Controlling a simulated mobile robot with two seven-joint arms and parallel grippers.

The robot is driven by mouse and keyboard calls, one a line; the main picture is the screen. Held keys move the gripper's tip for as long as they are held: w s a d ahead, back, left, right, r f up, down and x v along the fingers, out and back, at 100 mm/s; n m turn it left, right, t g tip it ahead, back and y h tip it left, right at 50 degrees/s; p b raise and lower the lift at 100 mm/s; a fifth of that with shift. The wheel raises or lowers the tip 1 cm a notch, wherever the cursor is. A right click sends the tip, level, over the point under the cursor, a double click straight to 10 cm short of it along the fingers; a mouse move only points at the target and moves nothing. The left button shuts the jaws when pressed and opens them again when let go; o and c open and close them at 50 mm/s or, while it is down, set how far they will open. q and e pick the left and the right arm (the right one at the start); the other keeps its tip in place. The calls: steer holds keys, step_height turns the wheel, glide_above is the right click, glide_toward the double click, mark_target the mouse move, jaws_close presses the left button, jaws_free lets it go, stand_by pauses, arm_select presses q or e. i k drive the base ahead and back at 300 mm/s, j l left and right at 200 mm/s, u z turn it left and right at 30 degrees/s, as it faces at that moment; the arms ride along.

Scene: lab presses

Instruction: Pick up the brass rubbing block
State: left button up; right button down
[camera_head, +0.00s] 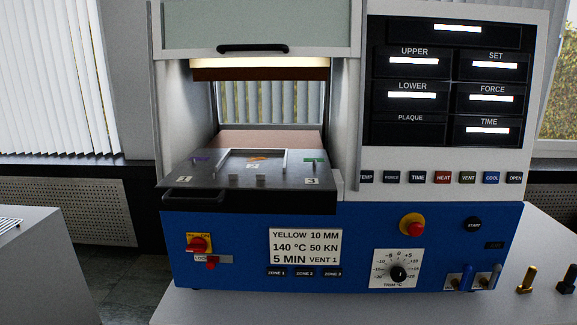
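A small brass-coloured piece (526,280) stands on the white bench at the far right, just right of the blue press base. It has an upright stem on a wider foot and looks like the brass rubbing block. Nothing touches it that I can see. Neither of my grippers is in view.
A dark piece (567,279) stands right of the brass one, near the picture's edge. The press (345,225) fills the middle, with its plate tray (190,177) pulled forward and its hood raised. The white bench (450,310) is clear in front.

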mark_target(525, 287)
steer(key=z, duration=1.5)
steer(key=l+u, duration=0.1)
steer(key=u, duration=1.8)
steer(key=l+u, duration=0.35)
steer(key=l, duration=0.2)
steer(key=k+l+u, duration=0.15)
steer(key=l+u, duration=0.25)
steer(key=l, duration=0.1)
